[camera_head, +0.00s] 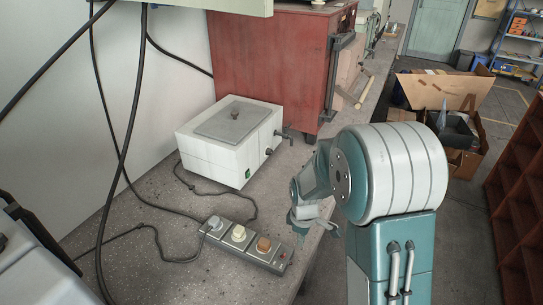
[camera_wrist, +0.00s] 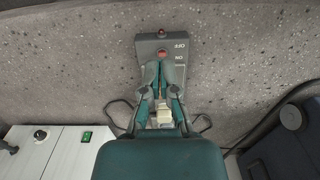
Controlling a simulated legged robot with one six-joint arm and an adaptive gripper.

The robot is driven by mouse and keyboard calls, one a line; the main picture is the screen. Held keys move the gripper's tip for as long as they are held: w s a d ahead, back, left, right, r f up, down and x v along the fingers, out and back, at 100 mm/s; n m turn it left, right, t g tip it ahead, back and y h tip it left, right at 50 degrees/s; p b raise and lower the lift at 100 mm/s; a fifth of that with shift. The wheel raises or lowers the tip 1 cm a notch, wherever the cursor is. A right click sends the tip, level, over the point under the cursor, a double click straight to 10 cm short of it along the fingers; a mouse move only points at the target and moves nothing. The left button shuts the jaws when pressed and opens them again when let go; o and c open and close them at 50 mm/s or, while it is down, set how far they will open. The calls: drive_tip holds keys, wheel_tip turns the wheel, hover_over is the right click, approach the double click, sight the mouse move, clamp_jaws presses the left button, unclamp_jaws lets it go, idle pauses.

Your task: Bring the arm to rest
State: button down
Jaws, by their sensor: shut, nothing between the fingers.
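My gripper (camera_head: 302,236) hangs over the front edge of the concrete bench (camera_head: 130,275), just right of the power strip's end in the head view. Its fingers point down and are shut and empty. In the wrist view the fingers (camera_wrist: 161,70) appear over the grey power strip (camera_wrist: 180,72), hiding much of it. OFF and ON lettering and a red button show beyond the fingertips. The same strip (camera_head: 276,262) lies on the bench in the head view with several plugs in it. I cannot tell whether the fingertips touch it.
A white box with a lid (camera_head: 215,155) stands behind the strip. A red metal cabinet (camera_head: 265,60) stands further back. Black cables (camera_head: 125,130) hang at the left and loop over the bench. Cardboard boxes (camera_head: 445,95) and a brown shelf (camera_head: 520,190) stand on the floor at the right.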

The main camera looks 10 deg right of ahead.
drive_tip(key=s+r+m+t, duration=0.1)
drive_tip(key=s+r+m, duration=0.25)
drive_tip(key=r, duration=0.45)
drive_tip(key=s+r+m+t, duration=0.2)
drive_tip(key=s+r, duration=0.2)
drive_tip(key=r, duration=0.4)
drive_tip(key=s+r+m+t, duration=0.2)
drive_tip(key=s+r+m, duration=0.3)
drive_tip(key=s+r, duration=0.3)
drive_tip(key=s+a, duration=0.1)
drive_tip(key=s, duration=0.3)
drive_tip(key=shift+s+t, duration=0.35)
drive_tip(key=shift+t, duration=0.05)
